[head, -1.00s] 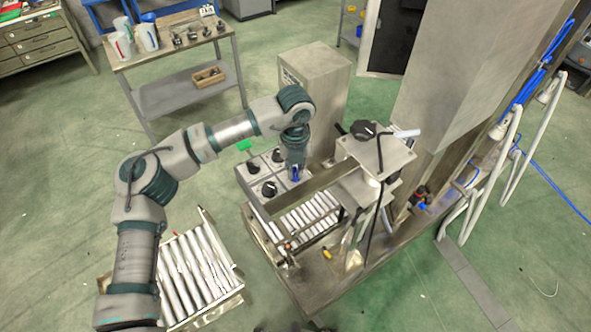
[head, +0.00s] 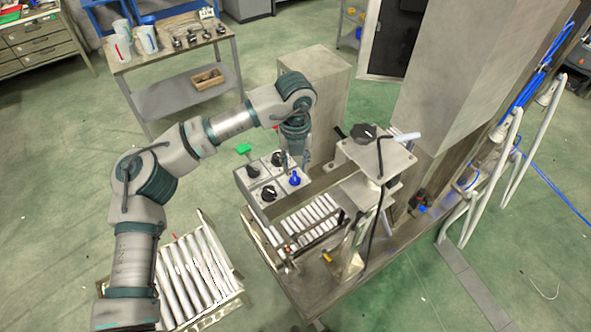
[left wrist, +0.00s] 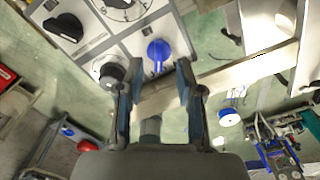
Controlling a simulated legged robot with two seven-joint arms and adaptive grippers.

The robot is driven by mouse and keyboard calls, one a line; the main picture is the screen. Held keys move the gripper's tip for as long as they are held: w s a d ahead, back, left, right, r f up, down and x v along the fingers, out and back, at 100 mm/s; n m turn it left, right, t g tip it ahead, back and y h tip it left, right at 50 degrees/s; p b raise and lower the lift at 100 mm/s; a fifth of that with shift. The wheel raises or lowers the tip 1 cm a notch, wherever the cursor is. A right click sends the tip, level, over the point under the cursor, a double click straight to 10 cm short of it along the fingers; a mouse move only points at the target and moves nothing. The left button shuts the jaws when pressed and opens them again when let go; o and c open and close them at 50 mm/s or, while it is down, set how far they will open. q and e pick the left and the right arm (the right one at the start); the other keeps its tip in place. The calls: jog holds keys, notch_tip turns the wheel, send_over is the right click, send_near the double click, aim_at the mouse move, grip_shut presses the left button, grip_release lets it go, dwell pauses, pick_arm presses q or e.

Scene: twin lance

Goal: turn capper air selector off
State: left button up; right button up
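A grey control panel (head: 246,187) carries several selector knobs. The blue knob (head: 295,178) sits at its right corner; it also shows in the left wrist view (left wrist: 158,50). I cannot read which label belongs to which knob. Black knobs sit on the other plates, one large one (left wrist: 64,27) at upper left in the left wrist view. My left gripper (head: 296,162) is above and just behind the blue knob. In the left wrist view its fingers (left wrist: 160,70) are apart, with the blue knob beyond the tips and nothing held. My right gripper is not in view.
A green mushroom button (head: 243,149) stands beside the panel. A roller conveyor (head: 310,217) and a metal bracket with a black knob (head: 364,132) are right of it. A tall metal box (head: 325,85) stands behind.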

pick_arm(q)
notch_tip(320, 180, up, 8)
jog(key=shift+w, duration=0.2)
dwell(0.5)
